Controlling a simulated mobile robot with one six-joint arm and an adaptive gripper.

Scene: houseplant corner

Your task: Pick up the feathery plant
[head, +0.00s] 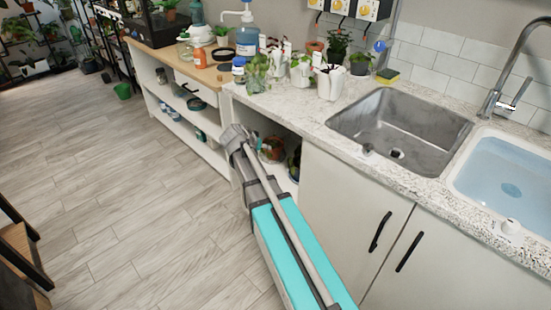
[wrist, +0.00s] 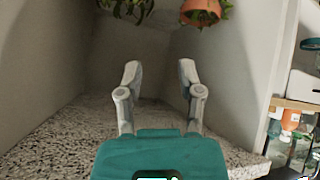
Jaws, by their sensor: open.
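My gripper (wrist: 159,72) is open in the wrist view, with nothing between its two grey fingers. In the head view the end of my arm is at the open niche under the counter. At the top of the wrist view, a terracotta pot (wrist: 201,13) with some green leaves is partly cut off by the edge. A dark green plant (wrist: 130,9) shows to its left, also cut off. Both are apart from the fingers. In the head view a terracotta pot (head: 272,148) sits in the niche, partly behind my arm. I cannot tell which plant is the feathery one.
Niche walls (wrist: 60,60) flank my gripper closely, and a speckled surface (wrist: 60,135) lies low in the wrist view. Above the niche, the counter (head: 300,112) bears several potted plants beside a metal sink (head: 400,125). The wooden floor (head: 120,200) at left is clear.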

